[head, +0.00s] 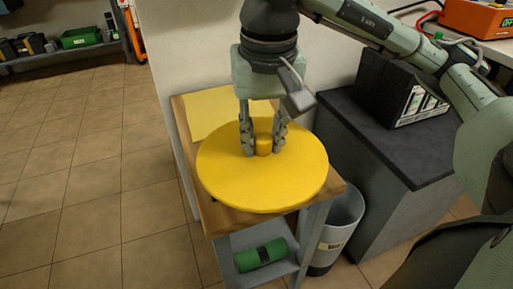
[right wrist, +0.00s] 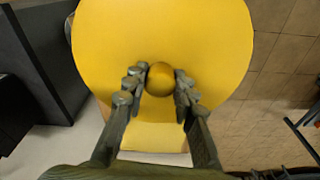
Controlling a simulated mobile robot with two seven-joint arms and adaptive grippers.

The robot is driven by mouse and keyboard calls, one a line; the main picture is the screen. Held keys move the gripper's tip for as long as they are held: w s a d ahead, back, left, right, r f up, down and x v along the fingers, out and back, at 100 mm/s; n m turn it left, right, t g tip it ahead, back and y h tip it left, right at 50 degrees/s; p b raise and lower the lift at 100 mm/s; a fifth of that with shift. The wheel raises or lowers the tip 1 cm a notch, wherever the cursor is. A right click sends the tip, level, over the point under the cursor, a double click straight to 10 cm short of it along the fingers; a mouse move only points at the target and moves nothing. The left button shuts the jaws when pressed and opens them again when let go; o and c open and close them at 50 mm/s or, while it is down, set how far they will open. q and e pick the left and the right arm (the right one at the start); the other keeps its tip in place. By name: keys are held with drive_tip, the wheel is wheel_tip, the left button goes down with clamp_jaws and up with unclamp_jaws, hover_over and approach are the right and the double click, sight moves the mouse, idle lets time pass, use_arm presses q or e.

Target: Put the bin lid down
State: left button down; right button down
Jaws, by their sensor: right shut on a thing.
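The bin lid (head: 230,180) is a round yellow disc with a yellow knob (head: 263,144) at its centre. My right gripper (head: 263,148) points straight down, shut on the knob with one finger on each side. In the right wrist view the knob (right wrist: 160,79) sits between the fingertips and the lid (right wrist: 205,40) fills the upper middle. The lid is level over the wooden top of a small table (head: 335,187); whether it touches the top I cannot tell. My left gripper is not in view.
A yellow sheet (head: 210,112) lies at the back of the table. A green roll (head: 262,254) lies on its lower shelf. A grey bin (head: 340,225) stands at the right, beside a dark-topped cabinet (head: 385,150) carrying a black box (head: 385,88). The tiled floor at left is clear.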

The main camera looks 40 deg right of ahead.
sight(261, 125)
drive_tip(key=w+d+f, duration=0.1)
drive_tip(key=w, duration=0.1)
drive_tip(key=w+d+f, duration=0.1)
drive_tip(key=w, duration=0.1)
drive_tip(key=w+d+f, duration=0.1)
drive_tip(key=d+f, duration=0.1)
drive_tip(key=shift+w, duration=0.4)
drive_tip(key=shift+w+d+f, duration=0.2)
drive_tip(key=shift+w+f, duration=0.15)
drive_tip(key=shift+f, duration=0.05)
wheel_tip(261, 125, down, 3)
drive_tip(key=shift+f+p, duration=0.1)
drive_tip(key=shift+p, duration=0.2)
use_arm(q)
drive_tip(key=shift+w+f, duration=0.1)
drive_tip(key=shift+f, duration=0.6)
use_arm(e)
drive_tip(key=shift+f, duration=0.3)
drive_tip(key=shift+f, duration=0.1)
